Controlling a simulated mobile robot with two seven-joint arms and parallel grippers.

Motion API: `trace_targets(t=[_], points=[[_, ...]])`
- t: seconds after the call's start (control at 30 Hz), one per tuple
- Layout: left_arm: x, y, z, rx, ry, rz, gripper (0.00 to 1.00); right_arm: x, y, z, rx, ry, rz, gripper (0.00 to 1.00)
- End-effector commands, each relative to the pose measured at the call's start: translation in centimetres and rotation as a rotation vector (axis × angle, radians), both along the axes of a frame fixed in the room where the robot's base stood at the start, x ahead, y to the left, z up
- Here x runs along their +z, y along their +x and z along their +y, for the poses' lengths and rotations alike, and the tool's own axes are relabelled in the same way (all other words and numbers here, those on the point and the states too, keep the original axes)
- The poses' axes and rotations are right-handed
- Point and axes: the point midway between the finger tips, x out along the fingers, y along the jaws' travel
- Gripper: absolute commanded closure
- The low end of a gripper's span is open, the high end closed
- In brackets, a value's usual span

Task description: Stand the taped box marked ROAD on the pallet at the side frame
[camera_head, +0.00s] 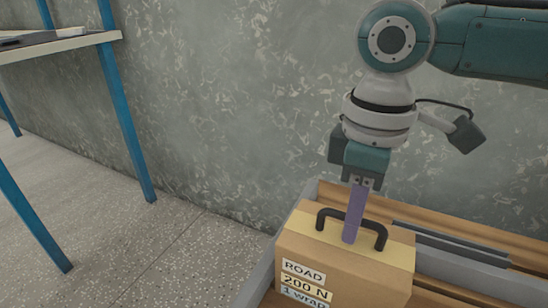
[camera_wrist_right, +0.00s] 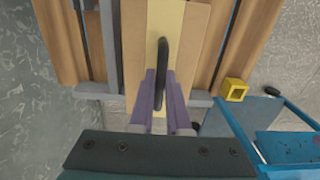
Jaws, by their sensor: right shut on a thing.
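The brown box (camera_head: 345,268) with a yellow tape strip and a black handle (camera_head: 381,238) stands upright in the head view. Its label reads ROAD, 200 N, 1 wrap. My right gripper (camera_head: 352,236) points down with its purple fingers shut on the handle; the box top also shows in the right wrist view (camera_wrist_right: 184,40). The pallet (camera_head: 340,193) has wooden slats and grey edging around and behind the box. The box's underside is out of frame, so I cannot tell whether it touches the pallet. My left gripper is not in view.
A dark grey bar (camera_head: 450,244) lies across the slats right of the box. A mottled wall (camera_head: 230,100) rises behind. A blue-legged table (camera_head: 60,44) stands left, with clear floor (camera_head: 150,250) between. A yellow square piece (camera_wrist_right: 235,89) shows in the wrist view.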

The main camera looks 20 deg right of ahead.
Motion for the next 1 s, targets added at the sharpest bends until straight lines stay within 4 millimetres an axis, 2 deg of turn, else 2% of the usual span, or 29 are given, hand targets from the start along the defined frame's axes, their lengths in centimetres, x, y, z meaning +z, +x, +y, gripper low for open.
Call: trace_targets(t=[0.3,0.33,0.6,0.87,1.0], points=[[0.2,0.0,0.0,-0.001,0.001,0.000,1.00,0.1,0.2,0.0,-0.001,0.002,-0.005,1.00],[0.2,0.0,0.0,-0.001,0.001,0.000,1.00,-0.1,0.0,0.0,-0.001,0.000,-0.001,0.83],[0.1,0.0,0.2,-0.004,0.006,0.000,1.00,-0.1,0.0,0.0,0.000,0.000,-0.001,0.55],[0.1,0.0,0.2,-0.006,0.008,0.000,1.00,0.1,0.0,0.0,0.000,0.000,-0.001,0.55],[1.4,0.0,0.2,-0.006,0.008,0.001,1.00,2.2,0.1,0.0,0.000,0.001,-0.002,0.55]])
